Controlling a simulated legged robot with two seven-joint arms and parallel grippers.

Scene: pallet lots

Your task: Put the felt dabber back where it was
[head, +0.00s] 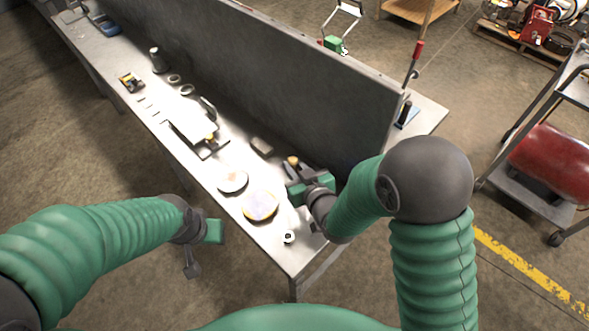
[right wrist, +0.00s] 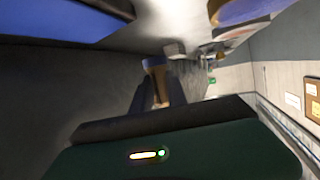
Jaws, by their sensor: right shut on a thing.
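My right gripper (head: 292,172) is over the near end of the workbench, close to the grey divider. It is shut on a small tan, wooden-looking piece, which I take to be the felt dabber (head: 292,160). In the right wrist view the dabber (right wrist: 155,65) shows between the two dark fingers (right wrist: 158,92), its wider tan end beyond the fingertips. Its felt part cannot be made out. My left gripper (head: 202,250) hangs in front of the bench over the floor; its fingers are too unclear to judge.
Two round plates (head: 232,181) (head: 261,205) lie left of my right gripper. A small dark block (head: 262,146) lies near the divider (head: 300,75). A small round piece (head: 289,238) is by the near corner. White sheets (head: 190,122) and a cup (head: 157,62) are farther along the bench.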

